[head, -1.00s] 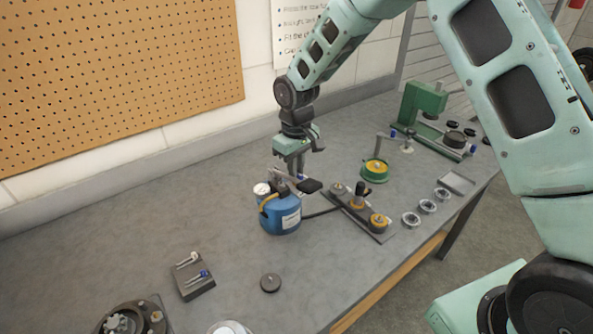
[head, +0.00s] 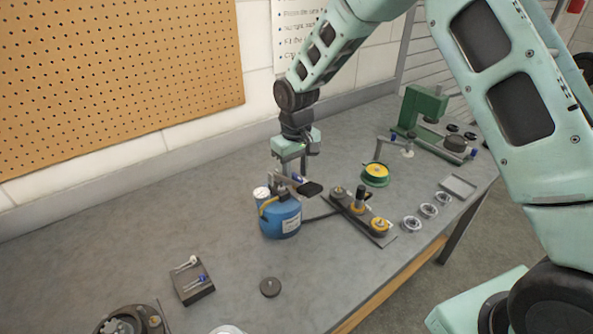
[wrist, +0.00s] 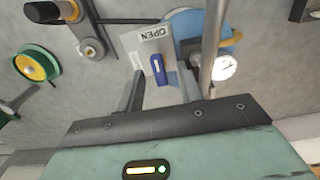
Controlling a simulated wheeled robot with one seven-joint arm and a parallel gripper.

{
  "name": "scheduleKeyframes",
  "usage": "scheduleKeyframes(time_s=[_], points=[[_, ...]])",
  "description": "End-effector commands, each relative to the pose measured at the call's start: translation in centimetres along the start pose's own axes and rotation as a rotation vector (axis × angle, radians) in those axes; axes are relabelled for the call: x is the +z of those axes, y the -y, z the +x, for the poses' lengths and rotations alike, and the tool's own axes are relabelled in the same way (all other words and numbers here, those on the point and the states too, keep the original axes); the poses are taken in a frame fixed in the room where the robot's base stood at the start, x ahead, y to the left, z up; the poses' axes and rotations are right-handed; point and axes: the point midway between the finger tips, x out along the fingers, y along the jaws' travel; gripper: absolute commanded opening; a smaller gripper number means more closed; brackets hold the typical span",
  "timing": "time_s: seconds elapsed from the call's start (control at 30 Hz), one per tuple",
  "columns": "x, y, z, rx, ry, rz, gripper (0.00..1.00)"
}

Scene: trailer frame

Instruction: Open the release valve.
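A blue tank (head: 281,218) with a white label stands on the workbench. A round white gauge (head: 262,193) and a yellow hose are on its top, and the gauge also shows in the wrist view (wrist: 225,66). A small blue valve lever (wrist: 158,70) sits by a pale plate (wrist: 149,39) marked OPEN. My gripper (wrist: 161,76) is open over the tank top, one finger on each side of the blue lever, with gaps visible. In the head view my gripper (head: 296,171) points down, and the lever is mostly hidden. I cannot tell the fingertips' exact height against it.
A dark fixture (head: 360,212) with knobs stands right of the tank, joined by a black hose. A green-yellow spool (head: 375,174) and a green press (head: 422,108) are behind it. A dark block (head: 192,280) with pins lies front left. The bench left of the tank is clear.

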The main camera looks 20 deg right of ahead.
Motion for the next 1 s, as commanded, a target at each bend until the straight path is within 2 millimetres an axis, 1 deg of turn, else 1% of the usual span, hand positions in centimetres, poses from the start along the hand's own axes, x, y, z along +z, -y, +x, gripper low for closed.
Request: scheduleKeyframes(time_s=[0.27,0.37,0.43,0.57,0.8,1.0], points=[[0.1,0.0,0.0,0.000,0.002,0.000,0.35],[0.0,0.0,-0.7,0.000,0.001,0.000,0.35],[0.0,0.0,-1.6,0.000,-0.001,0.001,0.35],[0.0,0.0,-4.2,0.001,-0.003,0.001,0.35],[-0.1,-0.1,-9.9,0.000,-0.004,0.001,0.35],[0.0,0.0,-14.1,0.001,-0.002,0.001,0.35]])
